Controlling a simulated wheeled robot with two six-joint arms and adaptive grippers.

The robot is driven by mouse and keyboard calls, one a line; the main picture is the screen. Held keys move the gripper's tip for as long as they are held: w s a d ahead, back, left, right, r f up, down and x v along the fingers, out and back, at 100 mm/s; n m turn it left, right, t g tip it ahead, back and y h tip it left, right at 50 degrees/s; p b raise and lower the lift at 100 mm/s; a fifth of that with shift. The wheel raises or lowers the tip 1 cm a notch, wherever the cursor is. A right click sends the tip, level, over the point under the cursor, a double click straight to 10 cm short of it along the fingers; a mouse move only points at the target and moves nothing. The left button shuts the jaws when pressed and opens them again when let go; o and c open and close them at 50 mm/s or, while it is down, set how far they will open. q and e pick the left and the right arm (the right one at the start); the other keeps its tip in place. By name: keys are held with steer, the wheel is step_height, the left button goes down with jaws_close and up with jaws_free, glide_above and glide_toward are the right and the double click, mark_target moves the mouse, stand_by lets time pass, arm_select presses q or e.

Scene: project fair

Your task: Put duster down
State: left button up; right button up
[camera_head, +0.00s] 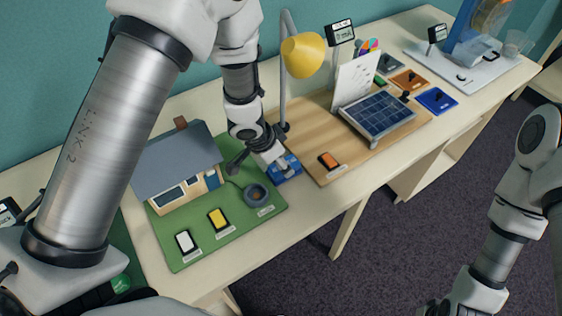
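My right gripper (440,309) is at the bottom edge over the dark floor, away from the table. Only a small part of it shows, so its fingers cannot be judged.
The green board (205,247) carries a model house (180,170), white and yellow switches and a grey ring. The wooden board (318,165) holds a yellow lamp (303,55), a solar panel (378,114) and an orange switch. Bare pale table (325,200) runs along the front edge.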

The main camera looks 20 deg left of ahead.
arm_select(q)
steer(key=p+v, duration=0.2)
steer(key=v, duration=0.8)
steer(key=shift+p, duration=0.3)
steer(key=shift+a, duration=0.1)
steer(key=shift+s, duration=0.1)
